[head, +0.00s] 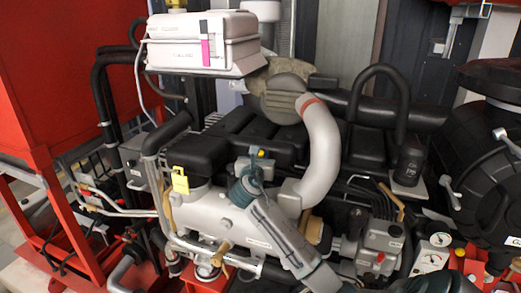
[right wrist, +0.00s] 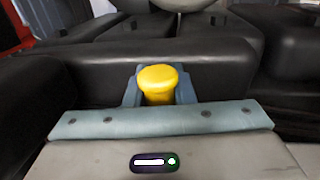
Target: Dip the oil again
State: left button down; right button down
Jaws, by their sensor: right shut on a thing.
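My right gripper (head: 252,168) reaches in from the lower right over the middle of the grey and black engine (head: 222,218). It is shut on a yellow knob (head: 262,153), which looks like the dipstick's handle. In the right wrist view the yellow knob (right wrist: 157,80) stands between the two blue-grey fingers, its round top facing the camera. The rod below the knob is hidden by the gripper, so I cannot tell whether it is in the engine or out. My left gripper is not in view.
A yellow tag (head: 180,180) hangs at the engine's left side. A thick grey curved pipe (head: 322,150) rises just right of my gripper. A white box (head: 203,42) stands behind, a red frame (head: 50,80) at left, and a black round housing (head: 490,150) at right.

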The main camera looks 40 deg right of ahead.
jog(key=shift+f, duration=0.5)
jog(key=c, duration=1.2)
grip_release()
jog(key=shift+a+r, duration=0.1)
jog(key=shift+c, duration=0.2)
jog(key=shift+s, duration=0.1)
jog(key=shift+s+a, duration=0.15)
jog(key=shift+a, duration=0.2)
jog(key=b+v, duration=0.3)
jog(key=v, duration=0.6)
jog(key=shift+s+a, duration=0.35)
jog(key=shift+c, duration=0.2)
